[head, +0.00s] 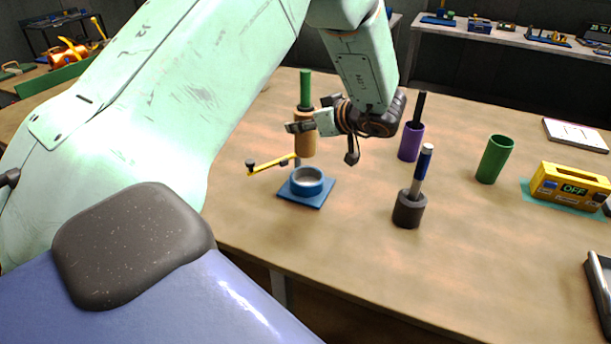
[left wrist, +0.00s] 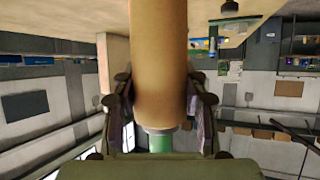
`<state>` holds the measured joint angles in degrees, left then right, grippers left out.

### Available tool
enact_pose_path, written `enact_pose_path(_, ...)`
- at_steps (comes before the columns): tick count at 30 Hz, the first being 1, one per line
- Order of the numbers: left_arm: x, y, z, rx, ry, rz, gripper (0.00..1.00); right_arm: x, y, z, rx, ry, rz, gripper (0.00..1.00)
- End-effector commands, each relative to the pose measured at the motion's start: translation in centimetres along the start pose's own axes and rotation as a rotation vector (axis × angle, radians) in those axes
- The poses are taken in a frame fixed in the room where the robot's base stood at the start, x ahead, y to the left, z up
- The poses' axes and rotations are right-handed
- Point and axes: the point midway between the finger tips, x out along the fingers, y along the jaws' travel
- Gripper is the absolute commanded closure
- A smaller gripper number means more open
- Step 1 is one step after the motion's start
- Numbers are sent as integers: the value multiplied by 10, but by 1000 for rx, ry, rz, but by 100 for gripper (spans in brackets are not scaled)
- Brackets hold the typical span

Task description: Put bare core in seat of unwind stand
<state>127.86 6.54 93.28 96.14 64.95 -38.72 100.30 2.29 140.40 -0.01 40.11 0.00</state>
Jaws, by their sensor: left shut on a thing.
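The bare core is a tan, upright cylinder (head: 305,145). It also fills the middle of the left wrist view (left wrist: 160,60). My left gripper (head: 303,126) is shut around its upper part, with a finger on either side in the wrist view (left wrist: 160,112). A green rod (head: 305,88) rises at the core's top end. The unwind stand appears to be the blue square base (head: 318,200) with a round, empty-looking ring seat (head: 307,181). The core is behind this seat, apart from it. I cannot tell whether its bottom touches the table. My right gripper is out of view.
A dark holder (head: 409,210) with a blue-handled tool, a purple cup (head: 411,143) and a green cup (head: 494,160) stand to the right. A yellow device (head: 570,187) reads OFF. The table's front middle is clear.

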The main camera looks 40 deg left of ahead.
Motion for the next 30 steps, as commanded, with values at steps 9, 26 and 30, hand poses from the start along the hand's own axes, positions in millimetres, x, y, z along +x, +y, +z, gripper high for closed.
enact_pose_path(9, 23, 1, 43, 3, -2, -3, 100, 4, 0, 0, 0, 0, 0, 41)
enact_pose_path(26, 48, 2, 90, 0, -2, 0, 100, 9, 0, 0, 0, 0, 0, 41)
enact_pose_path(30, 47, 2, 89, -1, -2, 0, 100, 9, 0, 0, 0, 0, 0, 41)
